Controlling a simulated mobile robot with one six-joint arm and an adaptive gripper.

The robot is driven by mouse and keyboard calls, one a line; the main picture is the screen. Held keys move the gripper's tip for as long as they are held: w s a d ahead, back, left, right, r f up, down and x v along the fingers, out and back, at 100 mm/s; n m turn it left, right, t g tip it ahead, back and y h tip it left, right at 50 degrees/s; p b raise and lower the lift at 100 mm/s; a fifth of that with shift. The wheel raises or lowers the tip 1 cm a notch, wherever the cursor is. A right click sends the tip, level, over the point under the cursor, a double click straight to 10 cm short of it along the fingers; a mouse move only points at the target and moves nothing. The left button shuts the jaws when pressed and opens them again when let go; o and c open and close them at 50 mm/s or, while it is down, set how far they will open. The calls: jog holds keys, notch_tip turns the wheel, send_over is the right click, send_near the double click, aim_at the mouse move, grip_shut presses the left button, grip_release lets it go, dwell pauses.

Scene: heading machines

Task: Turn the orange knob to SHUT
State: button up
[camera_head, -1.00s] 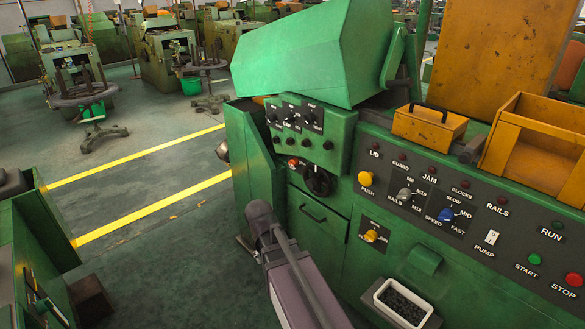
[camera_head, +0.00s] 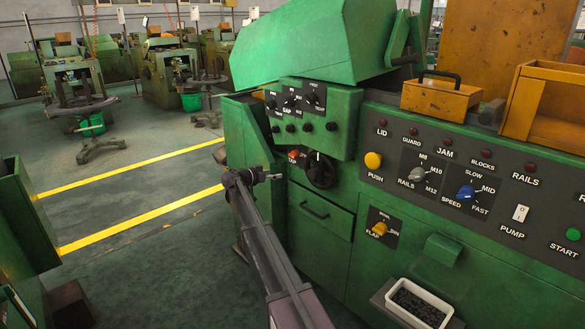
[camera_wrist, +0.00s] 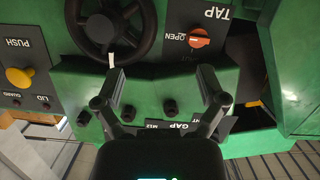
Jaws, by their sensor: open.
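The orange knob (camera_wrist: 200,38) is a round red-orange dial on a dark plate in the upper right of the wrist view. That plate reads TAP and OPEN upside down, with OPEN beside the knob; I cannot read SHUT on it. In the head view the orange knob (camera_head: 293,155) is small, left of the black handwheel (camera_head: 320,170). My gripper (camera_wrist: 162,76) is open and empty in the wrist view, its fingers apart below the knob in the picture. In the head view my gripper (camera_head: 268,176) is in front of the green machine, just left of and below the knob.
The black handwheel also shows in the wrist view (camera_wrist: 112,28). Open floor is left.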

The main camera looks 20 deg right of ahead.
jog(key=m+t+h+b, duration=0.1)
jog(key=h+b, duration=0.1)
send_near(291, 155)
jog(key=s+a+f, duration=0.1)
jog(key=s+a, duration=0.1)
jog(key=a, duration=0.1)
jog(key=shift+w+r, duration=0.25)
jog(key=shift+w, duration=0.15)
jog(key=shift+d, duration=0.1)
jog(key=x, duration=1.3)
jog(key=shift+w+d+r, duration=0.2)
jog(key=shift+d, duration=0.15)
jog(key=c, duration=1.2)
